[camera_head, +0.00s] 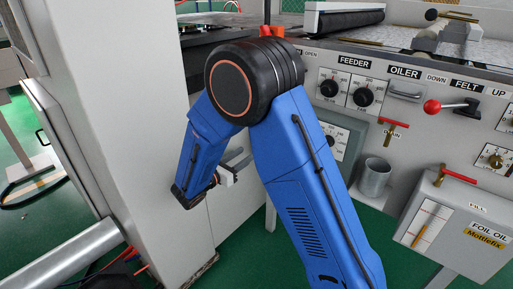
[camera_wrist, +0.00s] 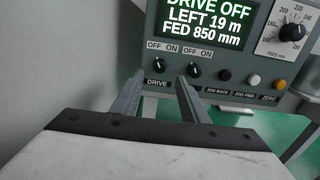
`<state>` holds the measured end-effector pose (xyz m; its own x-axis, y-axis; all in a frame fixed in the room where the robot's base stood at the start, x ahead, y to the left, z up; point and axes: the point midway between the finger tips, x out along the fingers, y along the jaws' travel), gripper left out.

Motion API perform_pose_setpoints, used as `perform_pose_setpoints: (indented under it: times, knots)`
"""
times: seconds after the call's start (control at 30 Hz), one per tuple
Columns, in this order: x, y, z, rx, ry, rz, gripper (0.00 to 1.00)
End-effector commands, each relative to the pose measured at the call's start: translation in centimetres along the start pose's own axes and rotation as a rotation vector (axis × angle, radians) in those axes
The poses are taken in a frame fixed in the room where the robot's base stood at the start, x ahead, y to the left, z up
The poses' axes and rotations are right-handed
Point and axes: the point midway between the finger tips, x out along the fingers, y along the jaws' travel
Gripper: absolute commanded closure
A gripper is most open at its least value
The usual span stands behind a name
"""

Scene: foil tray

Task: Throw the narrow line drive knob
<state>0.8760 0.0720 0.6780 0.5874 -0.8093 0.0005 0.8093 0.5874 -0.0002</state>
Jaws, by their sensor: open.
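A grey control panel fills the upper part of the wrist view, with a screen (camera_wrist: 208,20) reading DRIVE OFF, LEFT 19 m, FED 850 mm. A small black knob (camera_wrist: 159,65) marked OFF and ON sits above the label DRIVE. A similar black knob (camera_wrist: 194,71) is to its right, its lower label hidden by a finger. The words "narrow line" are not readable. My gripper (camera_wrist: 160,77) is open and empty, its fingertips below and in front of the two knobs. In the head view my gripper (camera_head: 234,168) shows left of my blue arm.
Black, white and orange buttons (camera_wrist: 253,80) and a FEED dial (camera_wrist: 292,32) lie right of the knobs. The head view shows a feeder and oiler console (camera_head: 400,100), a red-balled lever (camera_head: 432,106), a metal cup (camera_head: 375,177) and a foil oil box (camera_head: 455,225).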

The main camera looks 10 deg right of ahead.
Motion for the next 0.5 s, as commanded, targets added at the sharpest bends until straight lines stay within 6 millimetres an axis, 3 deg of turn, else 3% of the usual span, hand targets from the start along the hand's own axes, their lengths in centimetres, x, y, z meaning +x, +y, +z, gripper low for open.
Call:
perform_pose_setpoints:
  times: [0.3, 0.5]
  knots:
    - [5.3, -0.1, 0.0, 0.0, 0.001, -0.002, 0.59]
    - [7.4, 0.0, 0.0, 0.0, 0.0, -0.001, 0.59]
